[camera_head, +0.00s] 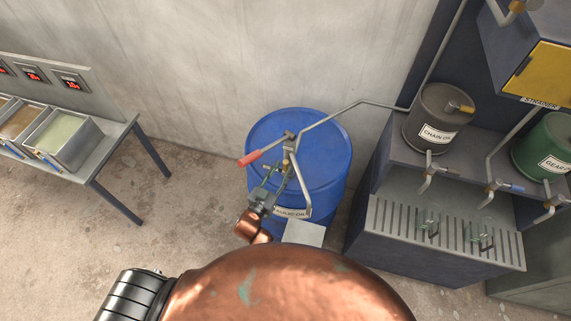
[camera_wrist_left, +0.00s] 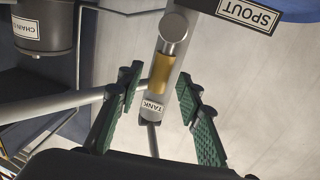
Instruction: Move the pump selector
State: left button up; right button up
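The pump on the blue drum (camera_head: 335,150) has a long lever with a red grip (camera_head: 250,159). The pump selector, a small lever with a brass-coloured sleeve (camera_wrist_left: 160,72) and a round grey end, shows in the left wrist view. A TANK label (camera_wrist_left: 152,106) is close beside it, and a SPOUT label (camera_wrist_left: 248,14) is at upper right. My left gripper (camera_head: 279,174) is at the pump. Its green-padded fingers (camera_wrist_left: 158,82) are open, one on each side of the selector, with visible gaps. My right gripper is not in view.
A pipe (camera_head: 345,110) arcs from the pump toward the shelf on the right. There stand a CHAIN OIL can (camera_head: 438,115), a green GEAR can (camera_head: 545,148) and several taps. A bench with open bins (camera_head: 65,138) is at left. Floor between bench and drum is free.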

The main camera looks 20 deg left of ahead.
pick_arm(q)
jog(key=shift+x, duration=1.45)
jog(key=shift+c, duration=0.3)
grip_shut()
